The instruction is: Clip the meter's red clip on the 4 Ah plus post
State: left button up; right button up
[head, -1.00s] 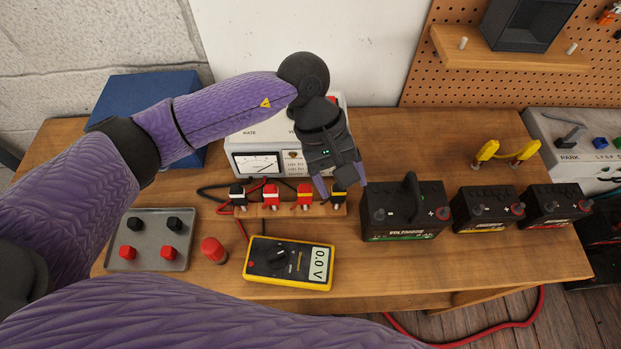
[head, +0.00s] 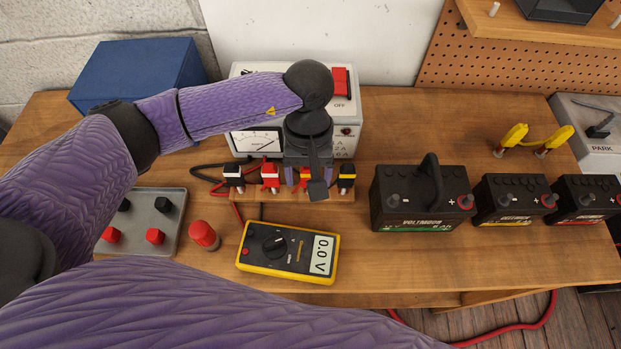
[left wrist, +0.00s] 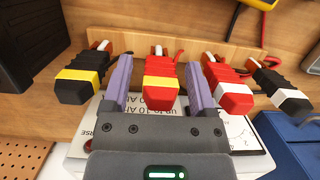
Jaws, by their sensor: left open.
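In the head view several clips stand in a wooden rack (head: 260,194): black-white (head: 232,174), red-white (head: 270,175), red-yellow (head: 306,173) and black-yellow (head: 346,173). My left gripper (head: 305,181) is open over the rack. In the left wrist view its fingers (left wrist: 158,72) stand on either side of the red clip with the yellow band (left wrist: 161,88), not visibly closed on it. The yellow meter (head: 287,252) reads 0.0 V. Three black batteries stand at the right: large (head: 418,215), middle (head: 510,205) and right (head: 588,206), each with a red-ringed post. I cannot read which is 4 Ah. My right gripper is out of view.
A grey charger box (head: 349,106) stands behind the rack. A metal tray (head: 172,230) with red and black caps and a red cylinder (head: 204,235) lie left of the meter. A yellow jumper (head: 530,143) stands behind the batteries. The bench between meter and batteries is clear.

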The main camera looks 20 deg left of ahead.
pick_arm(q)
jog(key=shift+r, duration=0.1)
jog(key=c, duration=0.9)
notch_tip(320, 180, up, 4)
jog(key=shift+r+p, duration=0.1)
jog(key=shift+p, duration=1.1)
